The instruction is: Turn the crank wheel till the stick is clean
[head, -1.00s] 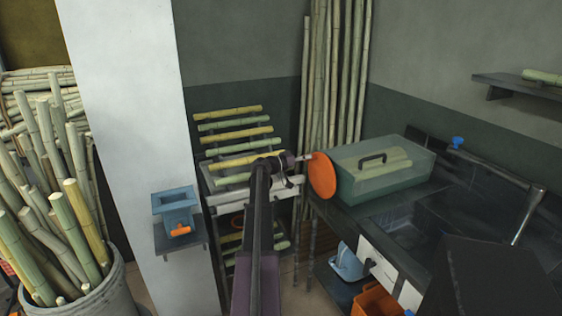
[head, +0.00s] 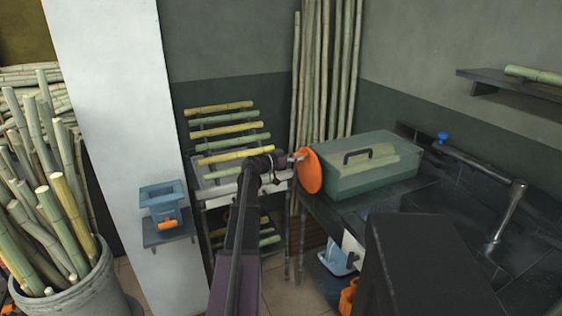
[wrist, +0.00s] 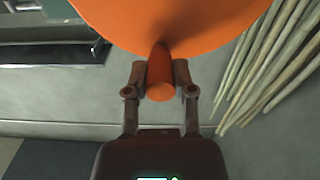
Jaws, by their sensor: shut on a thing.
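The orange crank wheel (head: 311,172) stands upright at the left end of the transparent green box (head: 372,168) on the dark counter. In the wrist view the wheel (wrist: 205,18) fills the top, and its orange handle peg (wrist: 159,72) points towards me. My gripper (head: 297,157) is at the wheel's upper left edge. In the wrist view its fingers (wrist: 160,82) are shut on the peg, one on each side. Pale green and yellow cane shows dimly inside the box; its surface is too blurred to judge. Whether the wheel joins the box is hidden.
A rack of cane sticks (head: 222,134) stands behind my arm. A blue device (head: 162,197) with an orange handle sits on a small wall shelf. A barrel of cane (head: 75,291) stands at left. A sink and tap (head: 508,215) are at right. Tall canes lean behind the wheel.

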